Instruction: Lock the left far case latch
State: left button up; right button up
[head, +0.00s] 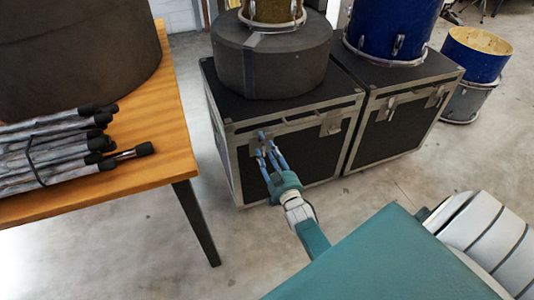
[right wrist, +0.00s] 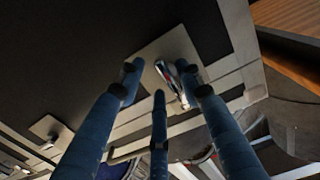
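The left black case (head: 290,158) has metal-edged sides and two latch plates on its front. Its left latch (right wrist: 178,72) is a shiny metal piece on a pale plate in the right wrist view. My right gripper (head: 267,148) is in front of this latch and partly covers it in the head view. In the right wrist view its blue fingers (right wrist: 160,80) are spread, with the latch between their tips. Contact cannot be told. The case's other latch (head: 331,123) is uncovered, to the right. Whether the latches are locked cannot be told. My left gripper is not in view.
A second case (head: 385,137) stands at the right, with a blue drum (head: 392,28) on it. A dark round case (head: 270,60) sits on the left case. A wooden table (head: 150,178) holds bundled stands (head: 60,150). The floor between table and cases is clear.

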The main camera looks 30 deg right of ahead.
jog(key=shift+a+r, duration=0.1)
jog(key=v, duration=1.2)
jog(key=shift+w, duration=0.1)
